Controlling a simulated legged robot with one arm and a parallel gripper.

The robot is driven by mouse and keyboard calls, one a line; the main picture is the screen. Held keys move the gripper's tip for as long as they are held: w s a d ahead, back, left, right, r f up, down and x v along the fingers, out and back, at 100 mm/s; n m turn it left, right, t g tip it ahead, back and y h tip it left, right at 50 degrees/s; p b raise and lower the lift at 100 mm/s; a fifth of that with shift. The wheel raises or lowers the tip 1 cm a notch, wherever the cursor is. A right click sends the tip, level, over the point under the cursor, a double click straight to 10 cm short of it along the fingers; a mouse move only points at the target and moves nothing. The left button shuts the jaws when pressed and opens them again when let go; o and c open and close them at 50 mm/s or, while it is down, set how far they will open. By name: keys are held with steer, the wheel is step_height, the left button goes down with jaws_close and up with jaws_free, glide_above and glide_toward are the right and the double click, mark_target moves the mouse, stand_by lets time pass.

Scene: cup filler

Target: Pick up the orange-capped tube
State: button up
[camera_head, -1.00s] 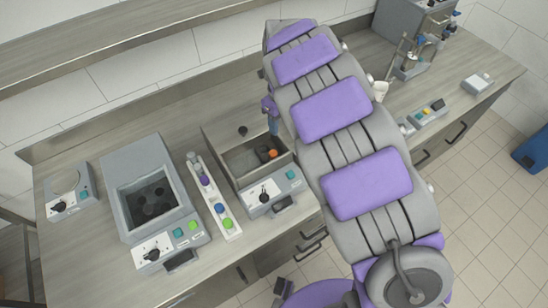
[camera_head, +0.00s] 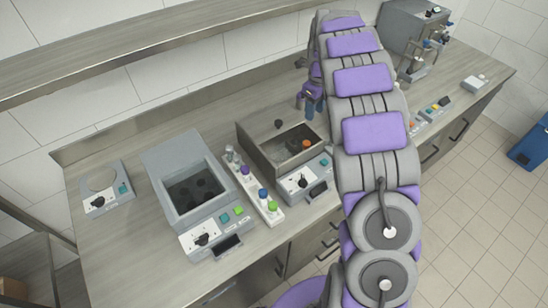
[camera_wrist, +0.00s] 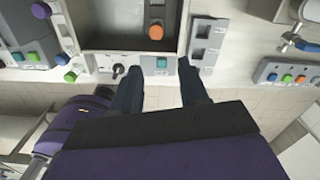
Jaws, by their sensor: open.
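The orange-capped tube (camera_head: 306,144) sits in the open rectangular bath (camera_head: 262,160), near its right side. My gripper (camera_head: 312,103) is behind the bath's back right corner in the head view, empty. In the wrist view my gripper (camera_wrist: 160,88) shows two dark fingers spread apart, below the bath's front panel in the picture. The cap lies beyond the fingertips, roughly in line with the gap, and nothing touches it.
A white rack (camera_head: 258,190) with purple, blue and green caps stands left of the bath. A second bath (camera_head: 190,190) with dark round holes is further left. A small panel (camera_head: 430,110) with coloured caps is right of my arm. A grey machine (camera_head: 415,35) stands at the back right.

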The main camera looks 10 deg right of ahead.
steer(key=f, duration=0.1)
steer(key=b, duration=0.2)
glide_above(306, 143)
steer(key=f, duration=0.6)
steer(key=shift+a, duration=0.3)
steer(key=f, duration=0.4)
steer(key=shift+d+f, duration=0.3)
steer(key=shift+d, duration=0.05)
steer(key=shift+d+f+b, duration=0.3)
steer(key=shift+f+b, duration=0.1)
steer(key=shift+f, duration=0.4)
steer(key=f, duration=0.3)
steer(key=f+b, duration=0.1)
steer(key=shift+w+a+f, duration=0.1)
steer(key=shift+a+f, duration=0.05)
steer(key=shift+a, duration=0.2)
steer(key=shift+d, duration=0.2)
steer(key=shift+c, duration=0.2)
steer(key=shift+d, duration=0.1)
steer(key=c, duration=0.3)
steer(key=shift+a, duration=0.2)
steer(key=c, duration=0.5)
